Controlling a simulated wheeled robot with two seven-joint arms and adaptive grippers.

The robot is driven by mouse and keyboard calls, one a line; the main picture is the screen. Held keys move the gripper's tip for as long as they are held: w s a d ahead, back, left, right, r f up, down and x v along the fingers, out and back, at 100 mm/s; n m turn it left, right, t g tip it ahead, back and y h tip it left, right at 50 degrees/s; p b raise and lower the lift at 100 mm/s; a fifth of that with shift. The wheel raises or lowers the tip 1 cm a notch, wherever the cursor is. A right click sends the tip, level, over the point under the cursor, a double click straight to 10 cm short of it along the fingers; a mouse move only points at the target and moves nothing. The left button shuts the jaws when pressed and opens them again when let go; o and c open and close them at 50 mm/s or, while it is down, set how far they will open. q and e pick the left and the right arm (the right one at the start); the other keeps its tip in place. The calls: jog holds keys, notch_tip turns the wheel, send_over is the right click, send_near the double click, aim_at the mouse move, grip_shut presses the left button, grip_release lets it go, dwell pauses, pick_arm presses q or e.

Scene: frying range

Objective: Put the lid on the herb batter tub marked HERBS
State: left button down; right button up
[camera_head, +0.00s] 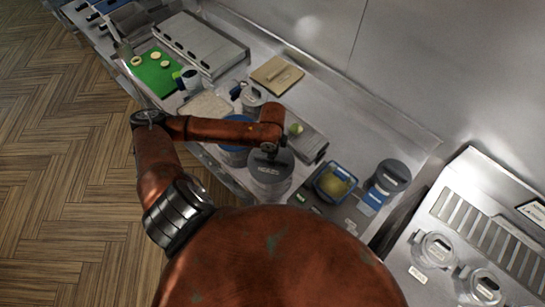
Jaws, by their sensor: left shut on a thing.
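My left gripper (269,152) is shut on a dark grey round lid (284,160). The lid is over a grey round tub (268,187); I cannot tell whether it is seated or held just above the rim. My right gripper is out of view.
A blue square container (333,183) with yellowish contents and a dark-lidded tub (391,175) stand to the right. Another grey tub (252,99), a wooden board (277,75) and a green board (156,74) lie farther back. A fryer unit (450,215) stands at far right.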

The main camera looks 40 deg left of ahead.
pick_arm(q)
jog(key=c, duration=1.9)
grip_release()
notch_tip(320, 180, up, 12)
